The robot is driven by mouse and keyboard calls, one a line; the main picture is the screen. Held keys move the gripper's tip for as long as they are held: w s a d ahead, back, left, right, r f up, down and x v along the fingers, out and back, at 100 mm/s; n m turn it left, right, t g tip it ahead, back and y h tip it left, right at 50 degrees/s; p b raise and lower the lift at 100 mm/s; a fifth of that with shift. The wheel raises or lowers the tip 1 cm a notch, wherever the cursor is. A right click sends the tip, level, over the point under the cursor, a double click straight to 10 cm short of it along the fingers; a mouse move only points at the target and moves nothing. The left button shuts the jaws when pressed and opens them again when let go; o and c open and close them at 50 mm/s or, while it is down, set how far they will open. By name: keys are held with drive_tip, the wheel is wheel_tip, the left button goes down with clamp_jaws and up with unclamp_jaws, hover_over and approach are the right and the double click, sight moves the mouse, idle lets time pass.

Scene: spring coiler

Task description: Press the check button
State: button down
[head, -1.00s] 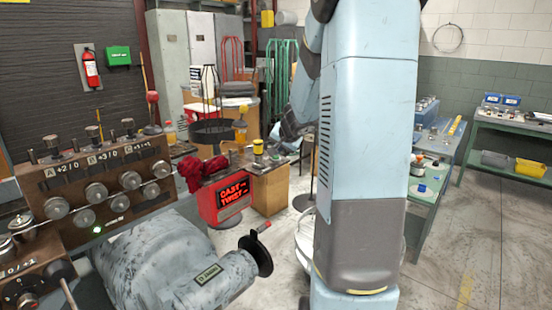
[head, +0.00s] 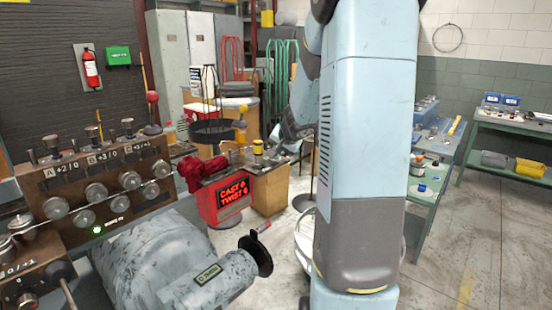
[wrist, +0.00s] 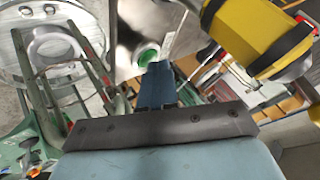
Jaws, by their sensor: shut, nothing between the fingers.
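A round green button (wrist: 148,56) sits on a bare metal plate (wrist: 128,25) in the wrist view; I take it as the check button. My gripper (wrist: 158,70) is shut and empty, its fingertips at the button's lower right edge. I cannot tell whether they touch it. In the head view my forearm reaches down behind my blue column to the bench, where the button is too small to make out. A red display box (head: 233,197) at the bench front reads CAST 0 and TWIST 0.
A yellow and black cylinder (wrist: 262,35) is close on the right in the wrist view. A red cloth-like bundle (head: 202,174) lies on the bench beside the display. The grey coiler machine (head: 160,265) with its crank fills the front left. Open floor lies at right.

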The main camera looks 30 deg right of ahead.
sight(278, 158)
idle(0.4)
drive_tip(key=shift+r, duration=0.75)
drive_tip(key=shift+r, duration=2.5)
